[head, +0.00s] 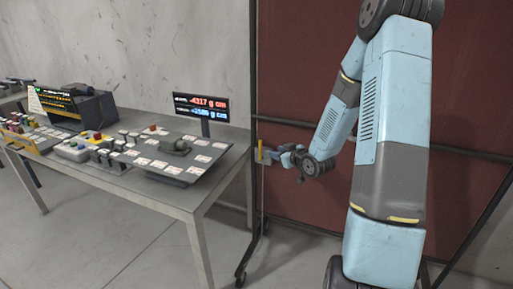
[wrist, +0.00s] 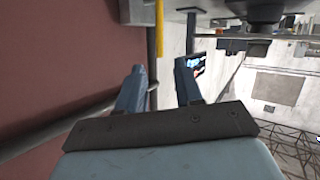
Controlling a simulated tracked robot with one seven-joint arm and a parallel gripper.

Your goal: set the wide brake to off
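A narrow yellow upright bar (head: 261,149) shows beside the dark post, just left of my gripper in the head view. In the wrist view the yellow bar (wrist: 159,30) is at the top, beside a grey block (wrist: 137,12). I cannot tell whether it is the wide brake; no readable label names it. My gripper (wrist: 159,65) is open, its two blue fingers apart with nothing held between them. In the head view my gripper (head: 285,157) is small, at the right of the table. The yellow bar appears beyond the fingertips, not touching them.
A metal table (head: 205,190) holds a control panel (head: 176,160) with labelled tiles, several buttons and a dark case (head: 92,108). A display (head: 202,107) shows red and blue g cm readings. A dark red screen (head: 300,80) on a wheeled frame stands behind my arm.

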